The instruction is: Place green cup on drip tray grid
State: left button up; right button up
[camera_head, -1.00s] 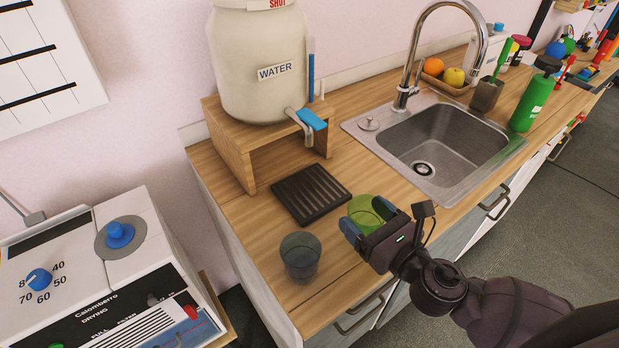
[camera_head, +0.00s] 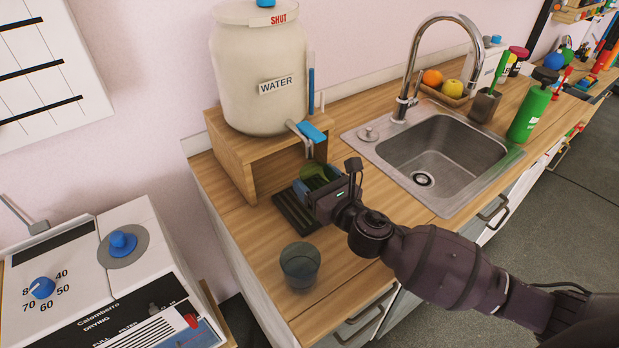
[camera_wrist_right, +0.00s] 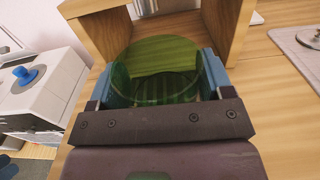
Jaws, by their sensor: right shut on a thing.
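The green cup (camera_wrist_right: 160,58) is clear green and sits between the blue fingers of my right gripper (camera_head: 315,186), which is shut on it. In the head view the cup (camera_head: 314,171) is mostly hidden behind the gripper. The dark slatted drip tray grid (camera_head: 296,214) lies on the counter in front of the wooden stand. The cup is over the tray, and its slats show through the cup in the right wrist view. I cannot tell whether the cup's base touches the grid. My left gripper is not in view.
The water jar (camera_head: 262,70) stands on the wooden stand (camera_head: 232,158), its blue-handled tap (camera_head: 311,131) close above the cup. A grey glass (camera_head: 300,265) stands in front of the tray. The sink (camera_head: 440,150) lies to the right.

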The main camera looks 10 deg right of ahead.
aim_at(309, 179)
jog(key=x, duration=0.3)
jog(key=shift+s+f, duration=0.1)
jog(key=shift+f, duration=0.65)
jog(key=shift+d+b, duration=0.1)
jog(key=shift+b, duration=0.2)
jog(key=shift+f, duration=0.1)
jog(key=shift+f, duration=0.15)
jog(key=o, duration=0.9)
